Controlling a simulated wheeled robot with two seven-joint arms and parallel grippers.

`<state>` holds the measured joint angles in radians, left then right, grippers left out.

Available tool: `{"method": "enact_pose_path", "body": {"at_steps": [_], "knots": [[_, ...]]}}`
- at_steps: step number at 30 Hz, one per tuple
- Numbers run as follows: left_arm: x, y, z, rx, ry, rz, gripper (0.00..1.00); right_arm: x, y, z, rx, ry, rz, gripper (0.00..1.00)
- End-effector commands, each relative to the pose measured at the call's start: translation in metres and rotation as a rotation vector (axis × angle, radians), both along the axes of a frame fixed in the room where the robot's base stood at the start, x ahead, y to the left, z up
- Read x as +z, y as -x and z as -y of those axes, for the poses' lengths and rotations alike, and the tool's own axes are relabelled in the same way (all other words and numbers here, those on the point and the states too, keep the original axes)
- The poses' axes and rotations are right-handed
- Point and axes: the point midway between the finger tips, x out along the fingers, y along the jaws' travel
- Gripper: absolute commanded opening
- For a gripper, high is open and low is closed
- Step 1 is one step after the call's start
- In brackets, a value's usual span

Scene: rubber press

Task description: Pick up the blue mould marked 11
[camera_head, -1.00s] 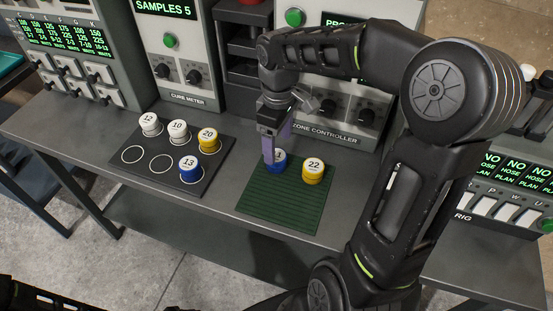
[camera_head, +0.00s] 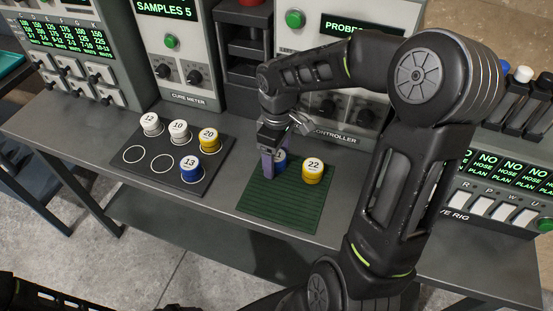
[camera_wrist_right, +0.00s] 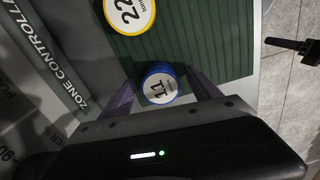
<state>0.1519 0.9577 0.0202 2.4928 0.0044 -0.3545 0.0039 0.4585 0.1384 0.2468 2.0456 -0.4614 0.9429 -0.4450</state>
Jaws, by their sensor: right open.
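The blue mould marked 11 (camera_wrist_right: 160,87) stands upright on the green ribbed mat (camera_head: 290,213), with a white top. In the head view my right gripper (camera_head: 269,165) hides most of it, leaving a strip of blue mould (camera_head: 281,160) in sight. In the right wrist view my right gripper (camera_wrist_right: 163,100) is open, one purple finger on each side of the mould. I cannot tell whether the fingers touch it.
The yellow mould marked 22 (camera_head: 313,172) stands on the mat close to the right. A dark tray (camera_head: 140,178) at left holds moulds 12 (camera_head: 151,122), 10 (camera_head: 179,131), 20 (camera_head: 209,139) and blue 13 (camera_head: 191,167). Instrument cabinets line the back.

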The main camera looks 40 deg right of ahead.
Motion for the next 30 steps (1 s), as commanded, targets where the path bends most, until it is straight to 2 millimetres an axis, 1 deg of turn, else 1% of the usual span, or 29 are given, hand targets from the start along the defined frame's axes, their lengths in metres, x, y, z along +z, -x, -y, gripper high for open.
{"method": "enact_pose_path", "body": {"at_steps": [3, 27, 30], "knots": [[0.0000, 0.0000, 0.0000, 0.000, 0.000, 0.000, 0.68, 0.0002, 0.0000, 0.0001, 0.000, 0.000, 0.000, 0.72], [0.0000, 0.0000, 0.0000, 0.000, 0.000, 0.000, 0.68, 0.0002, 0.0000, 0.0001, 0.000, 0.000, 0.000, 0.07], [0.0000, 0.0000, 0.0001, 0.000, 0.000, 0.000, 0.68, 0.0002, 0.0000, 0.0001, 0.000, 0.000, 0.000, 0.00]]}}
